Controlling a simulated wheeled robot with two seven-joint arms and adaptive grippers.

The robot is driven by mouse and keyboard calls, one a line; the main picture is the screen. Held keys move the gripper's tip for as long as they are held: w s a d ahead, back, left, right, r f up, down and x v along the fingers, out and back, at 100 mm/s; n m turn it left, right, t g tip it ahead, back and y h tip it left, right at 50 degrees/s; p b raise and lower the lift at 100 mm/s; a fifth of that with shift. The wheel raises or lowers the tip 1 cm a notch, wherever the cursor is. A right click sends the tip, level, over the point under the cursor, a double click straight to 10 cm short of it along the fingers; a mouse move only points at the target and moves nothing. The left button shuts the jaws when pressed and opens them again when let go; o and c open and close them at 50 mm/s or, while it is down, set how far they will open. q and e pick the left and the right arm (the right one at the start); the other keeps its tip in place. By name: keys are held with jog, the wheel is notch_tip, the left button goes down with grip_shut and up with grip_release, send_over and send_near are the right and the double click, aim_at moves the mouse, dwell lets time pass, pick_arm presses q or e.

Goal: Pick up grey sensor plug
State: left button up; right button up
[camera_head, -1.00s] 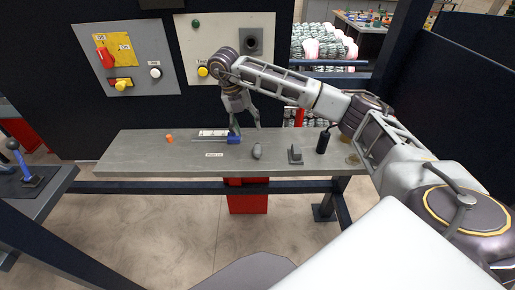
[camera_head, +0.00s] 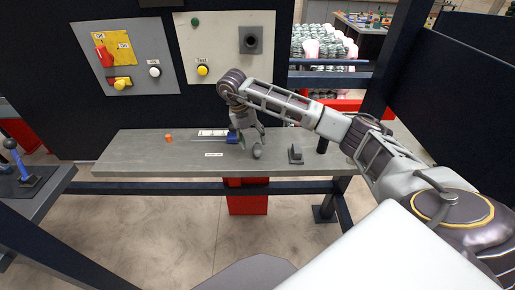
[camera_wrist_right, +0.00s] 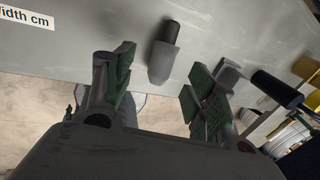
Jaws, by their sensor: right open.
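The grey sensor plug (camera_head: 257,152) is a small rounded dark grey piece on the grey bench, near its front edge. In the right wrist view the plug (camera_wrist_right: 163,62) lies on the bench top with its darker narrow end away from me. My right gripper (camera_head: 254,141) is open and empty, low above the bench just behind the plug. In the wrist view its green-padded fingers stand on either side of the plug's line, with a gap to each. Whether the fingertips are at the plug's height I cannot tell. My left gripper is not in view.
The bench (camera_head: 130,158) also holds a blue-ended tool (camera_head: 232,138) left of the gripper, an orange piece (camera_head: 168,138) farther left, and a grey bracket (camera_head: 295,154) right of the plug. A black cylinder (camera_head: 322,146) is partly behind my arm. A control panel stands behind.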

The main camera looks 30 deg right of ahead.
aim_at(256, 148)
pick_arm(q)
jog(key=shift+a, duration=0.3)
pick_arm(e)
jog(key=shift+f, duration=0.25)
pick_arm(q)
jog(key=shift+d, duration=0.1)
pick_arm(e)
jog(key=shift+s+d+f, duration=0.15)
jog(key=shift+f, duration=0.1)
jog(key=shift+s+d+f+p, duration=0.15)
jog(key=shift+s+f+p, duration=0.15)
jog(key=shift+f, duration=0.3)
jog(key=shift+x, duration=0.8)
jog(key=shift+p+x, duration=0.35)
jog(key=shift+x, duration=0.55)
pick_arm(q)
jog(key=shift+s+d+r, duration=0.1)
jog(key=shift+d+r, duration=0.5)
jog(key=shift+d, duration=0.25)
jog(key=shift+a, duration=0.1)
